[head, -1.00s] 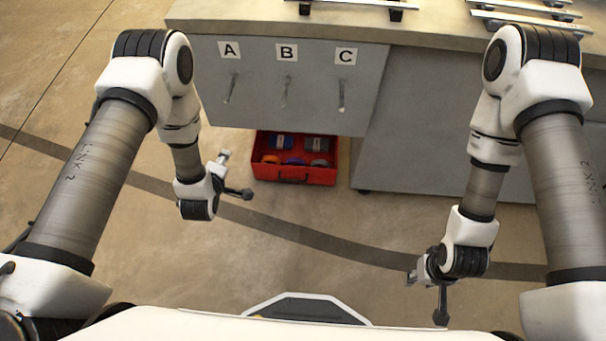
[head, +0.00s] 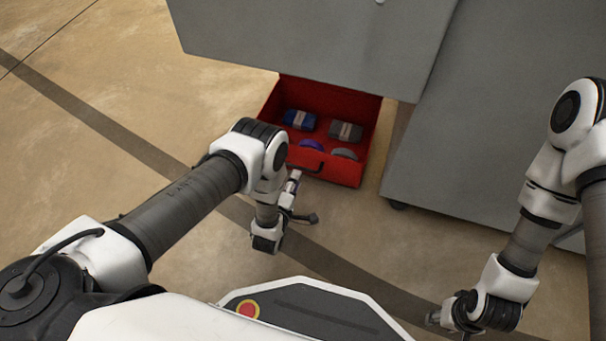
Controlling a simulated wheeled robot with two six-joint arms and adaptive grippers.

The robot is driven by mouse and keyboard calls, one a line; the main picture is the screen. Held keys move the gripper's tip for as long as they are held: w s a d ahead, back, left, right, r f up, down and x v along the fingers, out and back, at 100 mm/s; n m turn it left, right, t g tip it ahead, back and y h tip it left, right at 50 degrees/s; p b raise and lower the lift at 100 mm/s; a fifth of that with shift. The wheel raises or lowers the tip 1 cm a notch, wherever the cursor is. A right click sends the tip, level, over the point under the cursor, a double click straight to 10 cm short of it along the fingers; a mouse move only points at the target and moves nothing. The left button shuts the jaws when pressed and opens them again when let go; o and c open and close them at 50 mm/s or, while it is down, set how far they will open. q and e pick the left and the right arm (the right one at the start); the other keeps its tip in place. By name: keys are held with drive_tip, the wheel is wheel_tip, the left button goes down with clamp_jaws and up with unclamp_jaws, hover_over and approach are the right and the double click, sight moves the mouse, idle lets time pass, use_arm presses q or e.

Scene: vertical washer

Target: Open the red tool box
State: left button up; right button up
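The red tool box (head: 348,172) is an open-topped drawer-like box sticking out from under the grey cabinet. A dark handle (head: 308,168) shows at its front edge. Inside are a blue and a grey block, a purple and a grey round item. My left arm's wrist hides its front left corner. My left gripper (head: 304,200) is open and empty, just in front of the box's front. One fingertip appears close to the handle; I cannot tell whether it touches. My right gripper (head: 448,324) is at the bottom right, far from the box, with fingers apart and partly cut off by the frame.
The grey cabinet (head: 320,45) overhangs the rear of the box. A grey cabinet side (head: 480,130) on a small caster stands to the right of it. Bare concrete floor (head: 150,80) with a dark curved stripe lies to the left and in front.

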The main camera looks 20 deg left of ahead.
sight(301, 167)
use_arm(q)
drive_tip(key=b+x, duration=0.3)
drive_tip(key=x, duration=0.3)
drive_tip(key=shift+f, duration=0.15)
drive_tip(key=shift+w, duration=0.25)
clamp_jaws()
drive_tip(key=shift+s, duration=0.1)
